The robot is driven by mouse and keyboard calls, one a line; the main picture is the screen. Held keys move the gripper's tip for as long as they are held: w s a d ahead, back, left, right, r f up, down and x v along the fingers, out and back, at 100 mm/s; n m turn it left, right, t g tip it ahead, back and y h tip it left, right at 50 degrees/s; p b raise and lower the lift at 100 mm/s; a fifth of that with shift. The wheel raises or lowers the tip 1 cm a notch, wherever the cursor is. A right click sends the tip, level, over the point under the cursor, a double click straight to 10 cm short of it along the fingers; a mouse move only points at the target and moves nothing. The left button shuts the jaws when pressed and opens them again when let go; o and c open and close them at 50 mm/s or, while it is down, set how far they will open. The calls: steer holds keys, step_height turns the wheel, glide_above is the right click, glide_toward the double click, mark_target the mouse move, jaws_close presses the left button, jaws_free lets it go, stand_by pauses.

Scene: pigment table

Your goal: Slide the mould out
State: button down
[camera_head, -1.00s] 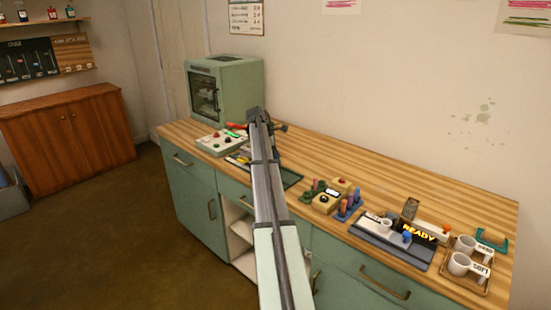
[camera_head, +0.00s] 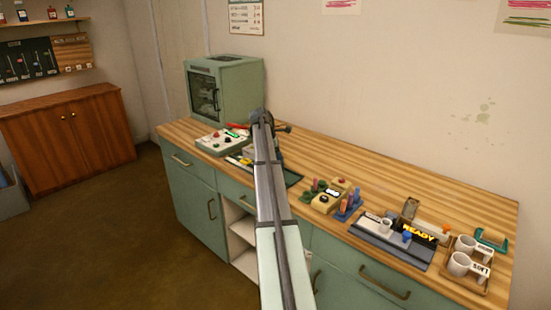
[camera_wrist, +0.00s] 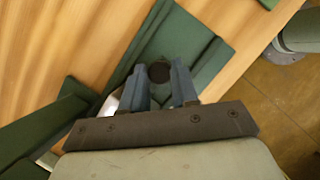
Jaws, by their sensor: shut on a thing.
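In the wrist view my gripper (camera_wrist: 161,76) has its two blue-grey fingers closed around a dark round piece (camera_wrist: 159,72), which looks like a knob or handle end. It is over a dark green tray-like piece (camera_wrist: 205,45) with raised edges. I cannot tell whether the dark piece belongs to the mould, and I cannot make out the mould for certain. Something pale and shiny shows just left of the fingers, partly hidden. In the head view my arm reaches across the counter and hides the fingertips and what they hold.
The wooden counter (camera_head: 400,165) holds a green cabinet oven (camera_head: 224,88) and a button panel (camera_head: 222,140) at the left. The counter behind is clear.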

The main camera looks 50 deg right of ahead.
steer(key=s, duration=1.1)
steer(key=shift+s, duration=0.1)
steer(key=c, duration=1.1)
jaws_free()
steer(key=shift+s, duration=0.1)
steer(key=shift+o, duration=1.2)
steer(key=shift+w, duration=0.2)
steer(key=shift+w+a+r, duration=0.1)
steer(key=shift+r, duration=0.15)
steer(key=v, duration=1.3)
steer(key=shift+r, duration=0.15)
